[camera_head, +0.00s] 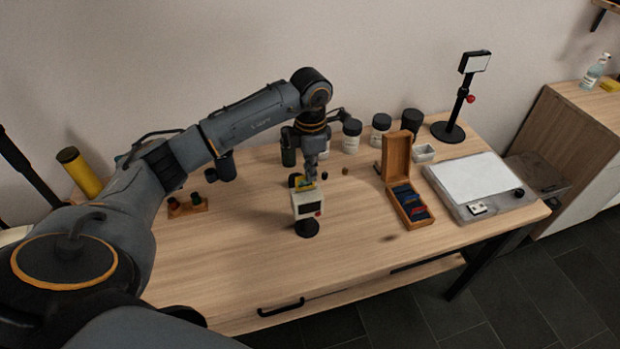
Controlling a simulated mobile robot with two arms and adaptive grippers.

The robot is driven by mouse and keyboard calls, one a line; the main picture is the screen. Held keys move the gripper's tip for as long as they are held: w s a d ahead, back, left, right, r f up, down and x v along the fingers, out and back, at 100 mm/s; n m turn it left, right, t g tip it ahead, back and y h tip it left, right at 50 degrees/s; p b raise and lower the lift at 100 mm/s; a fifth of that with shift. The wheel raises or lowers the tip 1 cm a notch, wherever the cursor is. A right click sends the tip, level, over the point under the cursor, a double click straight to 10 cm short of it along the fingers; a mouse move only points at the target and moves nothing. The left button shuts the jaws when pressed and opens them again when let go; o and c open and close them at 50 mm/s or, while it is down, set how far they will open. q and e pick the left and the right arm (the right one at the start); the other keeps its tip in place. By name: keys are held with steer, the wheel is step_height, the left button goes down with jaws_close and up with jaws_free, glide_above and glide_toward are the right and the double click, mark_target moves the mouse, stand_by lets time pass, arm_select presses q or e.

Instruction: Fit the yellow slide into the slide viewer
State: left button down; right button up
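The slide viewer (306,204) is a small white box with a dark red spot on its front, standing on a round black base near the middle of the table. The yellow slide (304,183) shows just above the viewer's top edge, with a darker middle. My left gripper (311,181) reaches down from above and behind the viewer, with its fingertips at the slide; it looks shut on it. The slide's lower edge is hidden, so I cannot tell whether it is inside the viewer's slot. My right gripper is not in view.
An open wooden box (410,205) with dark blue slides stands right of the viewer. Beyond it are a light panel (481,183) and a black stand (447,130). Several jars line the back. A small wooden rack (188,208) is at left. The front of the table is clear.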

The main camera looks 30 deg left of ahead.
mark_target(310, 184)
arm_select(q)
step_height(310, 184, down, 3)
steer(key=shift+f+p, duration=0.1)
steer(key=shift+p, duration=0.4)
steer(key=shift+f, duration=0.15)
steer(key=shift+s+f+b, duration=0.1)
steer(key=shift+f+b, duration=0.3)
steer(key=shift+b, duration=0.1)
steer(key=c, duration=1.8)
jaws_free()
steer(key=shift+s+r, duration=0.1)
steer(key=shift+d, duration=0.1)
